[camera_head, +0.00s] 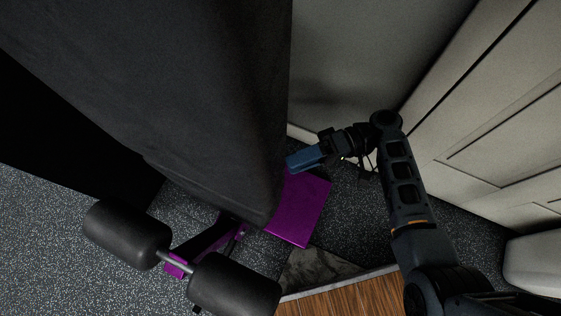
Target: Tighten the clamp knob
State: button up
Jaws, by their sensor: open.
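I cannot make out a clamp knob in this view; it may be hidden or too small and dark to tell. My gripper (295,162), with blue fingers, reaches left from the end of my dark arm. It is open, and I see nothing between its fingers. It is beside the right edge of a large dark grey padded panel (170,90) and appears above a purple plate (303,208). Whether it touches the panel, I cannot tell. A purple frame (178,267) with two black foam rollers (127,235) (235,287) shows at the lower left.
A white panelled door or cabinet front (490,120) is close on the right, and a grey wall (350,50) stands behind my gripper. A wooden surface (335,294) is at the bottom. Speckled floor (40,240) is open at the lower left. A pale rounded object (535,262) is at lower right.

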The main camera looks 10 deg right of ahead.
jog(key=a+f+m+y+b, duration=0.1)
jog(key=a+m+y, duration=0.1)
jog(key=a, duration=0.5)
jog(key=shift+s+f+m+g, duration=0.15)
jog(key=shift+s+m+g, duration=0.1)
jog(key=shift+m+g, duration=0.05)
jog(key=shift+c, duration=0.4)
jog(key=c, duration=1)
jog(key=shift+o, duration=0.2)
jog(key=n+h+p, duration=0.2)
jog(key=n+p, duration=0.1)
jog(key=shift+r+t+h, duration=0.3)
jog(key=shift+r+t, duration=0.1)
